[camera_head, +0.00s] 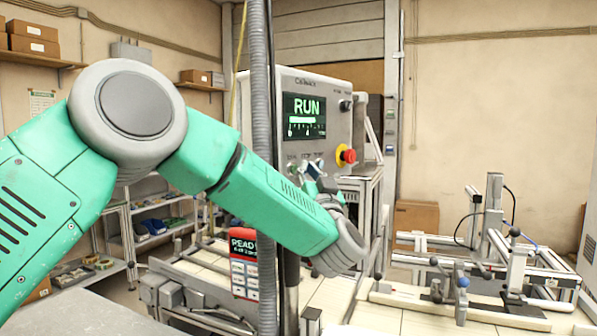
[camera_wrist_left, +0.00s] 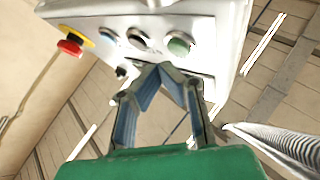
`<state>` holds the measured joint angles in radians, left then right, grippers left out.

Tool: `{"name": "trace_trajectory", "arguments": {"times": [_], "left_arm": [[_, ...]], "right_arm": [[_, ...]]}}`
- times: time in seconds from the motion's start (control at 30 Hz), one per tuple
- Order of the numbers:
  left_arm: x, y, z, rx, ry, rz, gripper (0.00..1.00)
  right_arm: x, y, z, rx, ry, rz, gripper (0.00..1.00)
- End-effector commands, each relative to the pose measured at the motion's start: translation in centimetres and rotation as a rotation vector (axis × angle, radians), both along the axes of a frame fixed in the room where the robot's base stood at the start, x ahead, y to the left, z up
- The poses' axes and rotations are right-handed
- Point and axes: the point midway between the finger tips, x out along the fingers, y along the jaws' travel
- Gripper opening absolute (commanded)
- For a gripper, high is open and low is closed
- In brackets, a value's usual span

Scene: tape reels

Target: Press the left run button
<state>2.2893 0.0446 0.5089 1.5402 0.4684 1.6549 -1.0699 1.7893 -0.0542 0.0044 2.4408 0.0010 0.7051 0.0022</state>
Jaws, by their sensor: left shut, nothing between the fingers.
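The control panel (camera_head: 318,110) is a pale upright box with a screen (camera_head: 304,116) reading RUN. Below the screen is a row of small buttons, partly hidden by my left gripper (camera_head: 311,176). In the left wrist view the panel (camera_wrist_left: 205,20) shows a green button (camera_wrist_left: 180,43), a dark one (camera_wrist_left: 138,38) and a bluish one (camera_wrist_left: 108,34). My left gripper (camera_wrist_left: 165,69) is shut and empty, its fingertips close to the green button and just below it in that picture. I cannot tell whether they touch the panel. My right gripper is not in view.
A red emergency stop (camera_head: 347,156) on a yellow base sits at the panel's right side. A grey corrugated conduit (camera_head: 263,80) runs vertically in front of the panel's left edge. A bench with metal fixtures (camera_head: 480,270) stands to the right. A red READY sign (camera_head: 243,262) hangs below.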

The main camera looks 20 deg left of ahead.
Motion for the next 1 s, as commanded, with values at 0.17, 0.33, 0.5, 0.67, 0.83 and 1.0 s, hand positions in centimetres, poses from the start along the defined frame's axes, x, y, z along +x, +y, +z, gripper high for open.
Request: {"name": "trace_trajectory", "arguments": {"times": [0.17, 0.33, 0.5, 0.67, 0.83, 1.0], "left_arm": [[0.06, -0.01, 0.05, 0.002, 0.0, -0.001, 0.0], [0.08, -0.14, 0.06, 0.003, 0.0, 0.0, 0.0], [0.08, -0.23, 0.06, 0.003, 0.0, 0.0, 0.0], [0.08, -0.08, 0.04, 0.002, 0.001, 0.0, 0.0], [-0.19, 0.13, -0.05, 0.001, 0.0, -0.001, 0.0], [-0.63, 0.24, -0.24, 0.002, 0.001, 0.0, 0.0]], "right_arm": [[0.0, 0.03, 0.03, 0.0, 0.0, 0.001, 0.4], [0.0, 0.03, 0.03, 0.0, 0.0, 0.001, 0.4], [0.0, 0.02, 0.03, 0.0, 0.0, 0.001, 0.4], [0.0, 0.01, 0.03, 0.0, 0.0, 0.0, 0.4], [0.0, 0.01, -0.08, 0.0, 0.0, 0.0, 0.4], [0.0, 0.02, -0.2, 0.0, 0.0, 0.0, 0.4]]}}
